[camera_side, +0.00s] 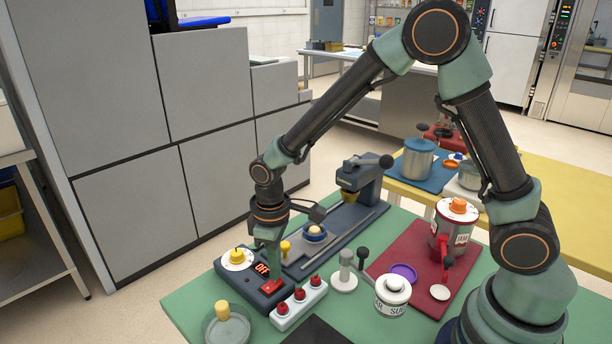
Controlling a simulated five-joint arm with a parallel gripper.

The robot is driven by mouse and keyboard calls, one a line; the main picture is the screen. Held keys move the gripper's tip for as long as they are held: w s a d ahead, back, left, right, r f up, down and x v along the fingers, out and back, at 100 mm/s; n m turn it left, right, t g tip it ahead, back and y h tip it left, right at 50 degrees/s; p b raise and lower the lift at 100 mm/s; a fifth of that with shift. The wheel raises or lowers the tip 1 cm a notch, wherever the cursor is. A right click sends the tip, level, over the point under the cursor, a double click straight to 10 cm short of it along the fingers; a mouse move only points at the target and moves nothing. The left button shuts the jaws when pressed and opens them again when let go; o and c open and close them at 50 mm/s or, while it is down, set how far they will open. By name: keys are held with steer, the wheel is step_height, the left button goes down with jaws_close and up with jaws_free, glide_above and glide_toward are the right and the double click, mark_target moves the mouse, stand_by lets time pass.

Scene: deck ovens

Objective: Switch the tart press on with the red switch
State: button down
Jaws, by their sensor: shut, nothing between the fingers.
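The red switch (271,287) is on a dark blue control box (243,284) at the front left of the green table. A small display (262,269) on the box reads OFF in orange letters, its right end close to my gripper. My gripper (274,272) is shut and empty, pointing down just above or at the switch; I cannot tell whether it touches it. The tart press (361,180), dark blue with a black-knobbed lever, stands behind on a long dark base. A small blue dish (315,234) with a pale ball sits on that base.
A yellow knob on a white dial (238,258) is left of the display. A white block with several red buttons (299,302) is close on the right. A glass bowl (227,326) is in front. A white jar (392,292) and red tray (415,256) are farther right.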

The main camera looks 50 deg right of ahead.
steer(key=shift+f, duration=0.5)
stand_by(0.3)
steer(key=shift+r, duration=3.5)
steer(key=shift+r, duration=0.1)
steer(key=s+d+r+m+t, duration=0.5)
steer(key=s+d+r, duration=0.4)
steer(key=d+r, duration=0.2)
step_height(320, 180, up, 2)
steer(key=shift+s+d+r+m+t, duration=0.1)
steer(key=shift+s+d+m+t, duration=0.2)
steer(key=shift+m, duration=0.2)
